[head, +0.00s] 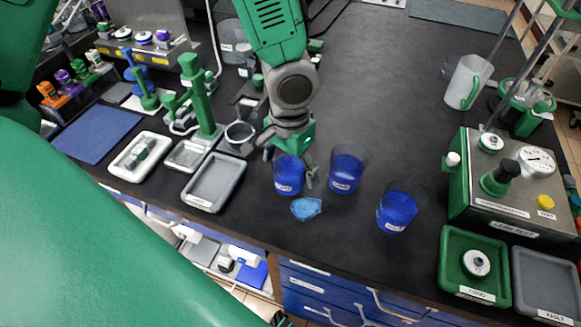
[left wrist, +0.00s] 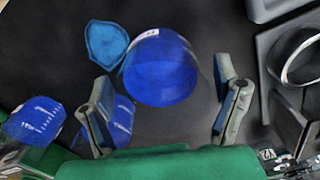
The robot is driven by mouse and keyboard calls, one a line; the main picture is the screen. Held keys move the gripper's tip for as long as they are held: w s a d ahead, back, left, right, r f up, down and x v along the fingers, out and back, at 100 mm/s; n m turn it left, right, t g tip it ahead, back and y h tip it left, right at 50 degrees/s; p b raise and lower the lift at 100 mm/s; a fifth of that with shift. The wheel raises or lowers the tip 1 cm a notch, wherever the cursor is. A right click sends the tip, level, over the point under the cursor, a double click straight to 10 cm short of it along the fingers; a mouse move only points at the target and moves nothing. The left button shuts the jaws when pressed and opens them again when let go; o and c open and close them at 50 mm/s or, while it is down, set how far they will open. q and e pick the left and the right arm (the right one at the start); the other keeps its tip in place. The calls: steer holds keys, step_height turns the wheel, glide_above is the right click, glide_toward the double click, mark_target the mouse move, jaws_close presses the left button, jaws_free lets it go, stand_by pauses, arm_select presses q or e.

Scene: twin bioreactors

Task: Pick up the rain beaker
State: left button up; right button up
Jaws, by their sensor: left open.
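Three clear beakers with blue contents stand on the dark bench in the head view: a left one (head: 289,178), a middle one (head: 346,172) and a right one (head: 396,210). Each has a small label that I cannot read, so I cannot tell which is the rain beaker. My left gripper (head: 292,158) is open, pointing down at the left beaker. In the left wrist view that beaker (left wrist: 162,70) appears ahead, between the open fingers of the gripper (left wrist: 164,92). Whether they touch it is unclear. The other two beakers show lower left, one partly behind a finger. My right gripper is not in view.
A light-blue patch (head: 306,209) lies in front of the left beaker. A steel tester box (head: 510,190) and a white jug (head: 468,82) are to the right. The bench behind the beakers is clear.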

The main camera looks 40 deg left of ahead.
arm_select(q)
steer(key=c, duration=1.3)
steer(key=shift+r, duration=0.15)
